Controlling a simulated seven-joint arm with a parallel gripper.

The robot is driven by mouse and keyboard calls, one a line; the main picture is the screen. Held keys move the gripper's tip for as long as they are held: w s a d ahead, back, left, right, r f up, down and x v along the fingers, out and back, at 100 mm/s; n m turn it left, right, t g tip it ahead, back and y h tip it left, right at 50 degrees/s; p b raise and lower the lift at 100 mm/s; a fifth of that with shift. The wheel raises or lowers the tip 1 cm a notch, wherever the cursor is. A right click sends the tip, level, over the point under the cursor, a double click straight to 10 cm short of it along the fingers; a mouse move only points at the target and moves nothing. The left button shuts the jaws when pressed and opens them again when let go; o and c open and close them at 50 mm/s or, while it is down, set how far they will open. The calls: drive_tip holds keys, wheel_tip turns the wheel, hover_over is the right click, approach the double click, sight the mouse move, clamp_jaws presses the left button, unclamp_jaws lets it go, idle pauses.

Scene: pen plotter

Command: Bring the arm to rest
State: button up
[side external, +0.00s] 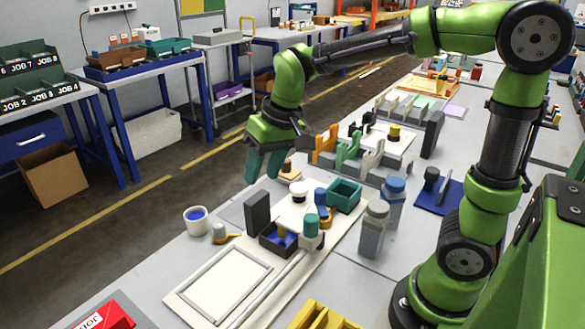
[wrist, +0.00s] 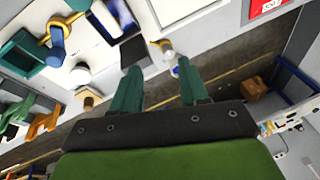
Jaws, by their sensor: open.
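My gripper (side external: 262,165) hangs in the air at the edge of the bench, left of the colored upright parts and beyond the plotter. Its two teal fingers point down, and it holds nothing. In the wrist view the fingers (wrist: 158,84) stand apart with an empty gap between them. The plotter's white board (side external: 185,298) lies on the bench with a grey frame and a long rail. A teal-topped white carriage (side external: 312,238) sits at the rail, apart from my gripper.
A blue-filled white cup (side external: 196,226) and a dark upright block (side external: 257,213) stand near the gripper. A teal tray (side external: 345,192), grey bottles (side external: 374,235) and colored upright parts (side external: 348,155) crowd the bench. The floor aisle (side external: 130,225) left of it is open.

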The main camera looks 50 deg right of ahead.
drive_tip(key=s+d+r+m+t, duration=0.1)
drive_tip(key=s+t, duration=0.3)
drive_tip(key=s, duration=0.8)
drive_tip(key=shift+s+d+r, duration=0.35)
drive_tip(key=shift+d+r, duration=0.3)
idle(0.3)
